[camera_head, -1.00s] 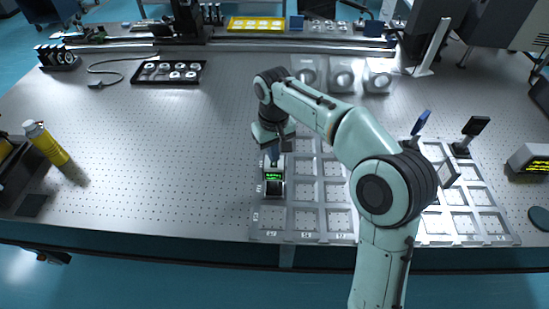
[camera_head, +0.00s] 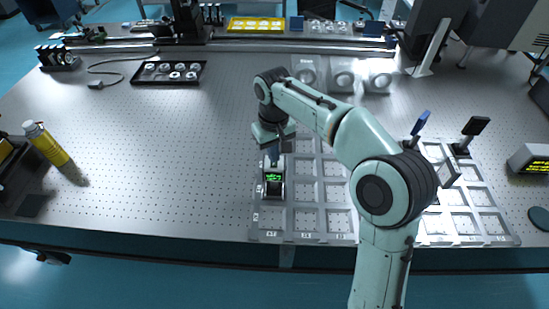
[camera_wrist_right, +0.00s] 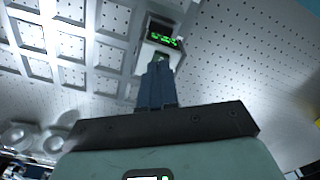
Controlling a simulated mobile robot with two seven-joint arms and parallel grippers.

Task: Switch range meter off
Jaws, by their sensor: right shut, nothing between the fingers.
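The range meter (camera_head: 274,190) is a small dark and light box with a lit green display, sitting in the left column of a grey compartment tray (camera_head: 305,238). Its display is lit in the right wrist view too, on the meter (camera_wrist_right: 163,40). My right gripper (camera_head: 274,160) is shut and empty, pointing down at the meter's far end. In the right wrist view the closed fingertips (camera_wrist_right: 160,62) are at the meter's edge, just beside the display. I cannot tell whether they touch it. The fingertips hide part of that end. My left gripper is not in view.
A yellow bottle (camera_head: 46,144) stands at the left. A black tray of round parts (camera_head: 168,72) and clear-topped boxes (camera_head: 343,78) lie farther back. Blue and black upright pieces (camera_head: 421,123) stand on the tray's right side. The table's middle left is bare.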

